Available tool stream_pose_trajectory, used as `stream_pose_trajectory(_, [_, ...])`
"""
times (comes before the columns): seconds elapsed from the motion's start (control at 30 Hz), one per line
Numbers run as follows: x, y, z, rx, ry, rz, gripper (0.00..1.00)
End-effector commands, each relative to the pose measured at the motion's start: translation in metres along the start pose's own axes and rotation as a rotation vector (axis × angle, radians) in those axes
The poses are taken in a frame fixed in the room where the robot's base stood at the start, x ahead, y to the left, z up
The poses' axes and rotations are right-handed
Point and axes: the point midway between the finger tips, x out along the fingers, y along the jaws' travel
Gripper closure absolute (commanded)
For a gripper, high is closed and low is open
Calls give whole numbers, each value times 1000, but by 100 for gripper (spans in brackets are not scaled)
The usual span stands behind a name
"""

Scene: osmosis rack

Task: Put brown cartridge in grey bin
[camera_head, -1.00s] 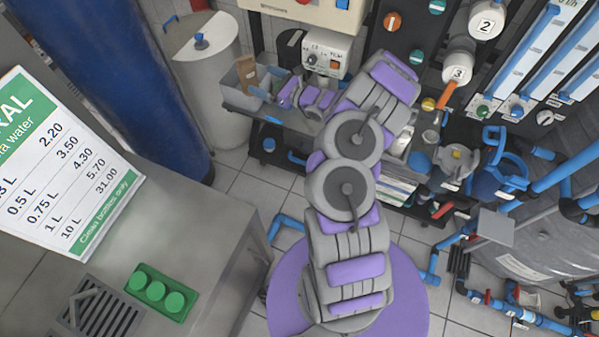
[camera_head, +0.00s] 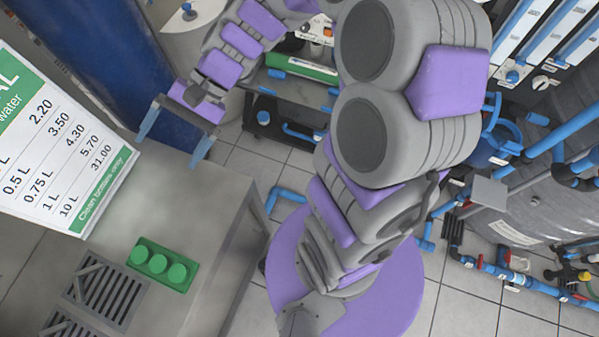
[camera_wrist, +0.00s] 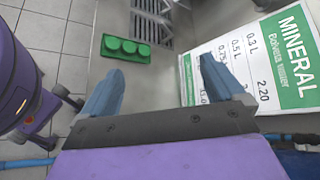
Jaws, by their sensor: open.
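My gripper (camera_head: 177,135) is open above the grey metal counter, near the price board. In the wrist view its two blue fingers (camera_wrist: 160,66) stand wide apart with nothing between them. No brown cartridge and no grey bin show in the present views. My arm covers the part of the back shelf where a grey bin with a brown piece in it showed earlier.
A green block with round knobs (camera_head: 163,265) lies on the counter (camera_head: 215,235) beside a slotted drain grate (camera_head: 107,292). The price board (camera_head: 62,150) leans over the counter's left. A blue cylinder (camera_head: 115,60) stands behind. Pipes crowd the right.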

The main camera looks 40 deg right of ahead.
Motion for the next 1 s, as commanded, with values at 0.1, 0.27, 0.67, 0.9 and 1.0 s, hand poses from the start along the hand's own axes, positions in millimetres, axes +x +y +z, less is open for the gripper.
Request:
stream_pose_trajectory(0.1, [4, 33, 30, -103, 39, 171, 5])
stream_pose_trajectory(0.27, [-4, 79, 57, -224, 107, 392, 5])
stream_pose_trajectory(0.67, [-66, 179, 93, -415, 292, 863, 5])
stream_pose_trajectory(0.9, [-87, 199, 99, -441, 339, 963, 5])
stream_pose_trajectory(1.0, [-88, 200, 99, -442, 340, 968, 5])
